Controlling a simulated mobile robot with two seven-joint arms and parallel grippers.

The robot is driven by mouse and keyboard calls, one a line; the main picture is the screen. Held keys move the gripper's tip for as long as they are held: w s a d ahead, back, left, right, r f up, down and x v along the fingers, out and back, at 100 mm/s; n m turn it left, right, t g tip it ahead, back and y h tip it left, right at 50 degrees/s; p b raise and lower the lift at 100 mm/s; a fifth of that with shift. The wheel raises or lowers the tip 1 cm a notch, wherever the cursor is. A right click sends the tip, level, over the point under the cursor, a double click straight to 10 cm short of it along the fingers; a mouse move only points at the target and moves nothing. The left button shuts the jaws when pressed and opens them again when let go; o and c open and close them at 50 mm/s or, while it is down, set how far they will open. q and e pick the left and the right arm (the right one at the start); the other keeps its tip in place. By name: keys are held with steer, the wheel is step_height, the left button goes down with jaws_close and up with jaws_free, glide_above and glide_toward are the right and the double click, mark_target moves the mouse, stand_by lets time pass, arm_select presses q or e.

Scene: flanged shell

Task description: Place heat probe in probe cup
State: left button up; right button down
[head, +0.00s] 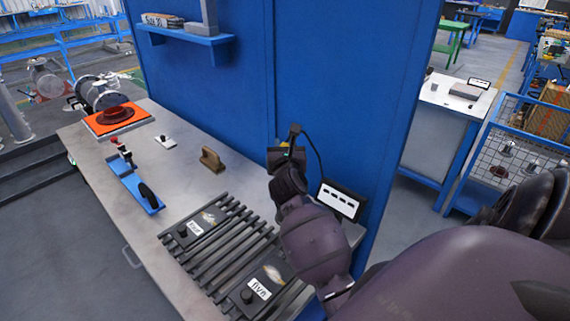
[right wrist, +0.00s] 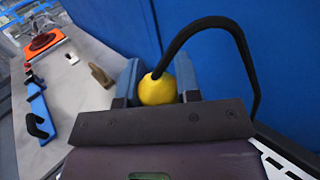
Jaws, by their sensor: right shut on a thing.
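My right gripper (head: 287,156) is raised over the back edge of the grey workbench, by the blue wall panel. It is shut on the heat probe (head: 294,131), whose black tip and cable show above the fingers. In the right wrist view, the right gripper (right wrist: 158,84) has its two blue-grey fingers on either side of the probe's round yellow body (right wrist: 157,90). A black cable arches from the probe to the right. I cannot make out a probe cup for certain in either view. My left gripper is not in view.
The workbench (head: 190,186) holds a brown block (head: 212,160), a small white plate with a knob (head: 165,142), a blue fixture (head: 140,192), an orange plate (head: 118,119) with a flange, and a slatted rack (head: 232,248). A white-faced display (head: 341,199) stands right of my arm.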

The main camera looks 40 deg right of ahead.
steer(key=shift+f+b, duration=0.6)
steer(key=shift+f, duration=2)
steer(key=c, duration=0.8)
jaws_free()
